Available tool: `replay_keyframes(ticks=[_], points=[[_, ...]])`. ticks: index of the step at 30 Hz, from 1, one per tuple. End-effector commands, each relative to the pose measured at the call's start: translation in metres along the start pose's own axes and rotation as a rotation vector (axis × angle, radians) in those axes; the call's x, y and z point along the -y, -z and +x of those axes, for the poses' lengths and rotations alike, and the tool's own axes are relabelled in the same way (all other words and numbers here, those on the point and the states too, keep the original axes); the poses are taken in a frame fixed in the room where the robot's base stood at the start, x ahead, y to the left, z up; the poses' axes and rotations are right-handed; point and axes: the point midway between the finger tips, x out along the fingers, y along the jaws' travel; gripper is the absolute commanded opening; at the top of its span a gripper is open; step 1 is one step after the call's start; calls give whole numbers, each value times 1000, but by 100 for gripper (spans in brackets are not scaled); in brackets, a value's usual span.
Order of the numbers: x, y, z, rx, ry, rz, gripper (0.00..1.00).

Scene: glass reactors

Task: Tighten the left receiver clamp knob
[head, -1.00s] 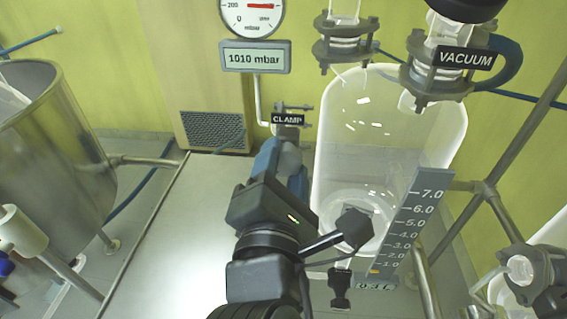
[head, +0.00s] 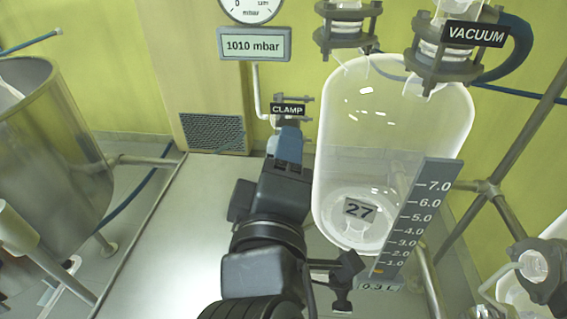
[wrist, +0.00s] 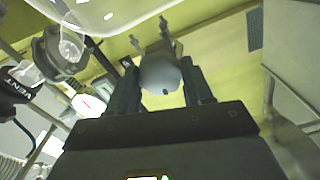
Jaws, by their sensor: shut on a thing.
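The grey rounded clamp knob (wrist: 160,75) sits between the two blue fingers of my gripper (wrist: 161,80) in the wrist view. The fingers are shut on it from both sides. In the head view my gripper (head: 288,146) reaches up to the clamp (head: 291,121), just below the black CLAMP label (head: 288,109). There the fingers hide the knob. The clamp's metal prongs show beyond the knob in the wrist view.
The clear glass receiver (head: 385,130) with a level scale (head: 415,220) stands close on the right of my gripper. A VACUUM-labelled fitting (head: 445,62) is above it. A steel vessel (head: 50,150) stands at far left. A pressure display (head: 254,45) hangs above the clamp.

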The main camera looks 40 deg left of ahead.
Motion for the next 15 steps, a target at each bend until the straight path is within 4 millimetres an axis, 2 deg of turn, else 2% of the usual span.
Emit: replay_keyframes(ticks=[15], points=[[4,-2,0,3,2,489,20]])
